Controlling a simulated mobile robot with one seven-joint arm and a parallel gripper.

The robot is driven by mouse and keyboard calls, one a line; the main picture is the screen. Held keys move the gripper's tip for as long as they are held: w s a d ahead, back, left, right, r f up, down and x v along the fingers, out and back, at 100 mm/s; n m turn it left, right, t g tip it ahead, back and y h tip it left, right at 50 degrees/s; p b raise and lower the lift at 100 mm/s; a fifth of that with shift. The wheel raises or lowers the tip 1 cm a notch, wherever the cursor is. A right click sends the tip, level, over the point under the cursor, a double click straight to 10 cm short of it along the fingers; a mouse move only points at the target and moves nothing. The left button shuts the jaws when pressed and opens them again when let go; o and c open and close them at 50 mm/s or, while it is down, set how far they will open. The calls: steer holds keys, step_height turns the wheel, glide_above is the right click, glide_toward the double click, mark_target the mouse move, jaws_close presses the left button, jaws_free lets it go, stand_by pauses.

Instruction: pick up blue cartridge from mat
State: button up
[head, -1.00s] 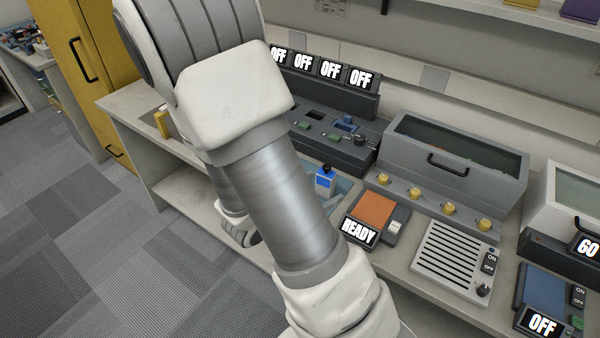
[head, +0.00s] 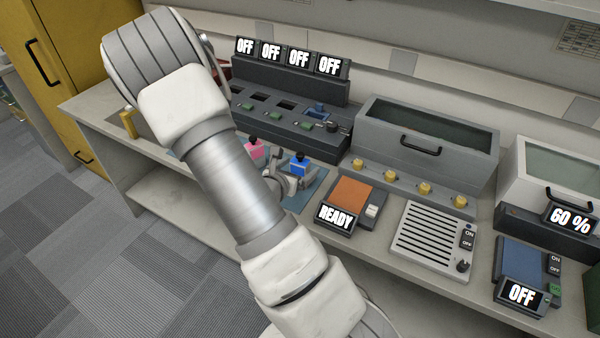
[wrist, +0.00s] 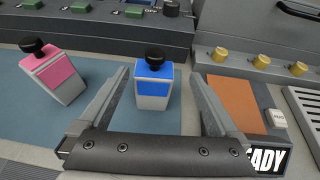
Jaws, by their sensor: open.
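The blue cartridge (wrist: 154,82), blue and white with a black knob on top, stands upright on the blue-grey mat (wrist: 22,100). It also shows in the head view (head: 298,166), beside my gripper. In the wrist view my gripper (wrist: 160,80) is open, with one finger on each side of the blue cartridge; neither finger visibly touches it. A pink cartridge (wrist: 56,76) with a black knob stands on the mat to the left, outside the left finger, and shows in the head view (head: 254,150). My arm hides part of the mat in the head view.
An orange pad unit (head: 352,194) with a READY display (head: 336,217) stands right of the mat. Behind is a dark slotted rack (head: 285,115) with OFF displays. A lidded grey box (head: 425,145) with yellow knobs and a slatted panel (head: 432,240) are farther right.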

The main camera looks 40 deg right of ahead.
mark_target(305, 159)
steer(key=shift+w+x, duration=0.2)
steer(key=shift+x, duration=1.25)
steer(key=shift+w+x, duration=0.2)
steer(key=shift+x, duration=1.3)
steer(key=shift+a+r, duration=0.15)
jaws_close()
steer(key=shift+r, duration=0.15)
